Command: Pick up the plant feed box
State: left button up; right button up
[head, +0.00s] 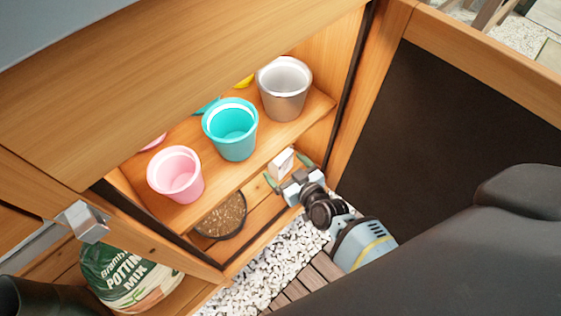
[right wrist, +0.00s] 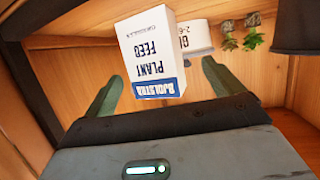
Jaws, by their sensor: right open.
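The plant feed box (head: 281,162) is white and stands on the lower shelf of the open cabinet, below the grey pot. In the right wrist view the box (right wrist: 150,45) shows "PLANT FEED" lettering and a blue band, upside down. My right gripper (head: 287,168) is open, reaching into the lower shelf. Its two green fingers lie to either side of the box in the right wrist view, with gaps on both sides. I cannot tell how far the box sits between them. The head view partly hides the box behind the gripper. My left gripper is not in view.
The upper shelf (head: 262,138) holds a pink pot (head: 176,175), a turquoise pot (head: 232,130) and a grey pot (head: 284,88) above my gripper. A dark bowl of brown material (head: 221,214) stands left of it. Another white package (right wrist: 197,36) and small plants (right wrist: 252,36) are behind the box.

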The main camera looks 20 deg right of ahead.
aim_at(285, 165)
jog(key=x, duration=0.1)
jog(key=b+x, duration=0.2)
jog(key=shift+w+d+f, duration=0.2)
jog(key=shift+w+f+b, duration=0.15)
jog(key=shift+w+b, duration=0.3)
jog(key=shift+w, duration=0.05)
jog(key=c, duration=1.2)
